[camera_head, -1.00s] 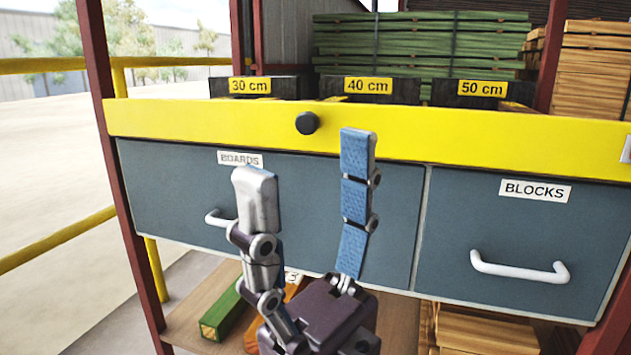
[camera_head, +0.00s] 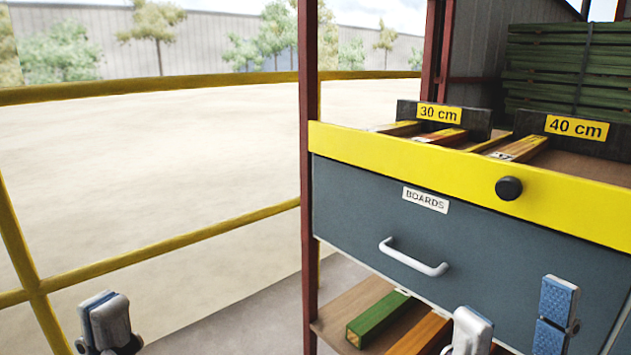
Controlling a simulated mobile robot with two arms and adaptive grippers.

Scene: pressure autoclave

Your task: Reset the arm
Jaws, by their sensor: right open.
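My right gripper (camera_head: 515,302) is at the bottom right of the head view, in front of the BOARDS drawer (camera_head: 465,240). Its grey finger and its blue-padded finger stand well apart, with nothing visible between them. My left gripper (camera_head: 106,320) shows at the bottom left corner, over the pale ground and away from the shelf. Only its finger ends show, close together and partly overlapping, and the rest is cut off by the frame. The BOARDS drawer is shut, and its white handle (camera_head: 412,258) is left of my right gripper.
A yellow rail (camera_head: 175,87) with a lower bar runs along the left. A dark red post (camera_head: 308,90) marks the shelf's corner. A black knob (camera_head: 508,188) sticks out of the yellow beam. A green-painted board (camera_head: 385,315) lies on the lower shelf. Open ground fills the left side.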

